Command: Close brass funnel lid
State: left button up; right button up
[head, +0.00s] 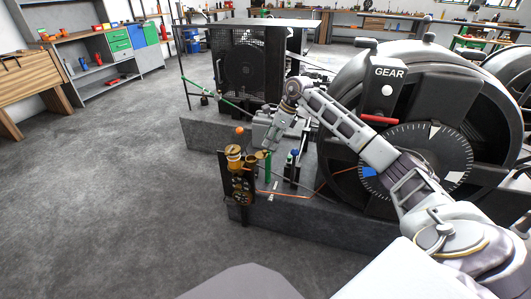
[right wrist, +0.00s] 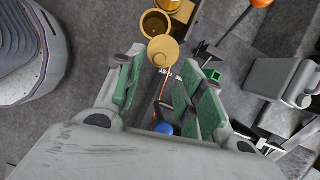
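The brass funnel (right wrist: 155,23) shows at the top of the right wrist view as a round cup with a dark opening. Its round brass lid (right wrist: 163,51) appears swung open beside it, off the opening. In the head view the small brass funnel (head: 235,163) is on a dark stand, with the lid (head: 250,161) seemingly to its right. My right gripper (right wrist: 153,80) is open, its green-padded fingers apart with nothing between them; the lid appears just beyond the tips. In the head view my right gripper (head: 277,142) is right of the funnel. My left gripper is not in view.
A green post (head: 267,166) and a blue-topped part (head: 295,153) stand close to the right gripper. An orange ball (head: 240,130) is behind the funnel. A large black gear wheel housing (head: 345,100) fills the right. Open floor (head: 110,190) lies left.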

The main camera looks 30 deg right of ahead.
aim_at(265, 151)
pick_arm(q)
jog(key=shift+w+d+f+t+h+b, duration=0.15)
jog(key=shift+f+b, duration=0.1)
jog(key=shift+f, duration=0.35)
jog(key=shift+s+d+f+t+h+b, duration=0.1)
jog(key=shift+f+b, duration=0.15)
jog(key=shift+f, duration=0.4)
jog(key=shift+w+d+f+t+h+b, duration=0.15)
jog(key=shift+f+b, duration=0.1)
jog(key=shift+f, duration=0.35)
pick_arm(e)
jog(key=shift+x, duration=2.95)
jog(key=shift+c, duration=0.2)
grip_shut()
